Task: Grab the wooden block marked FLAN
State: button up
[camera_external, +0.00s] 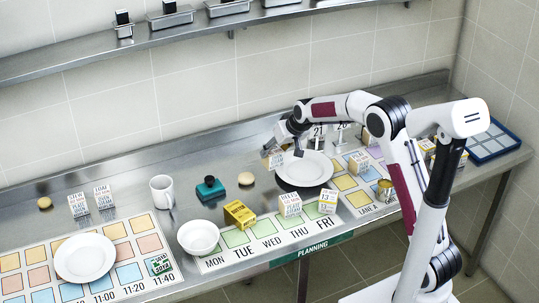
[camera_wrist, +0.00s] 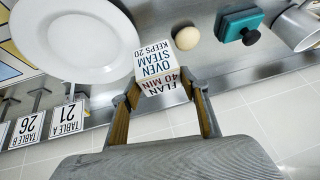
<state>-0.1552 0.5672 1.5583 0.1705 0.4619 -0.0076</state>
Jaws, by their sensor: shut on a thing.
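The wooden block marked FLAN (camera_wrist: 157,62) is a pale cube lettered "FLAN 40 MIN" on one face and "OVEN STEAM KEEPS 20" on another. My gripper (camera_wrist: 164,88) has its two fingers on opposite sides of this block and is shut on it. In the external view, my gripper (camera_external: 281,151) reaches down at the back of the counter, with the block (camera_external: 272,161) at its fingertips, just left of a white plate (camera_external: 304,170). I cannot tell whether the block touches the counter.
The plate (camera_wrist: 75,35) lies close to the block. Table signs (camera_external: 318,131) stand behind the plate. Other lettered blocks (camera_external: 290,204) stand on the planning mat (camera_external: 237,239). A shelf (camera_external: 150,49) runs above.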

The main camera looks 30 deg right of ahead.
jog(key=shift+s, duration=2.45)
jog(key=shift+d, duration=0.1)
